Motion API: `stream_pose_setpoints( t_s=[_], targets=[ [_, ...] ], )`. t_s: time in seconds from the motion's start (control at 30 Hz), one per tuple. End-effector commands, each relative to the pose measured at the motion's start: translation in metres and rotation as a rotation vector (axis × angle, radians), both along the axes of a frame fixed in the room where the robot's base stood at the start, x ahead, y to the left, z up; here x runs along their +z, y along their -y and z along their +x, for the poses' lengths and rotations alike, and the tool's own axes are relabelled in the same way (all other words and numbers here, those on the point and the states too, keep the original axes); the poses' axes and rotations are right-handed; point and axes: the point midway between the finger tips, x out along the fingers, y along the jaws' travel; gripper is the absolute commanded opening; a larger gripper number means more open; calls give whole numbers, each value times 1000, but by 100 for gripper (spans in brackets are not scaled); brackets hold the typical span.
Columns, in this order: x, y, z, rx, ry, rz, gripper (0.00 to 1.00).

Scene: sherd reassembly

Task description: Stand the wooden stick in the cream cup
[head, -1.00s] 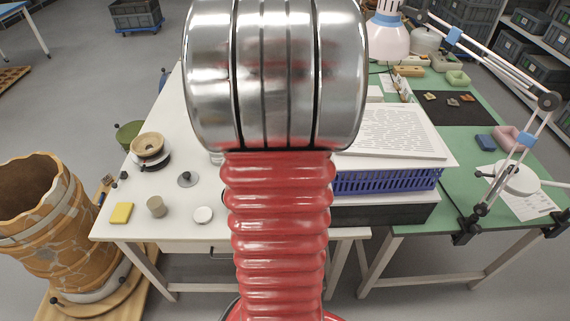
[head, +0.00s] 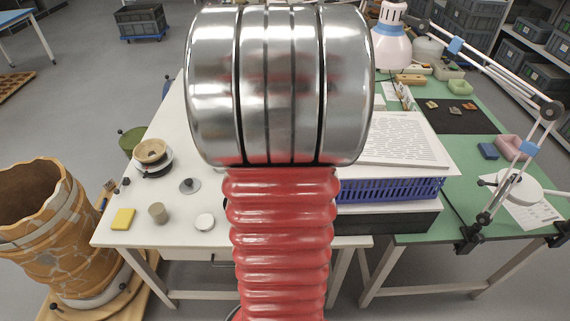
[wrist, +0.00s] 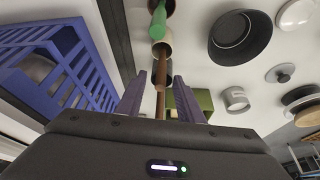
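In the wrist view a thin brown wooden stick (wrist: 160,92) runs up the picture between the two fingers of my gripper (wrist: 159,75). The fingers stand apart, with a gap seen on each side of the stick, so my gripper looks open around it. A small cream cup (wrist: 163,47) shows at the far end of the stick. I cannot tell whether the stick is in the cup, in front of it or touching it. A green tapered thing (wrist: 157,24) adjoins the cup. My arm hides the gripper, stick and this cup in the head view.
A blue crate (wrist: 62,62) is close on the left in the wrist view. A black bowl (wrist: 240,40), a grey can (wrist: 235,98) and a knobbed lid (wrist: 280,73) are on the right. The head view shows a yellow block (head: 123,219) and a taupe cylinder (head: 158,213) near the table's front edge.

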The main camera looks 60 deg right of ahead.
Motion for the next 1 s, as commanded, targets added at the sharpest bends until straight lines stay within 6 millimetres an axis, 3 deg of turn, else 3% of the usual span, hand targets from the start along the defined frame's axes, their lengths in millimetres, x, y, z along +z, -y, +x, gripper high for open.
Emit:
stream_pose_setpoints(
  t_s=[1.0],
  targets=[
    [111, -44, -12, 0, 2, -3, 34]
  ],
)
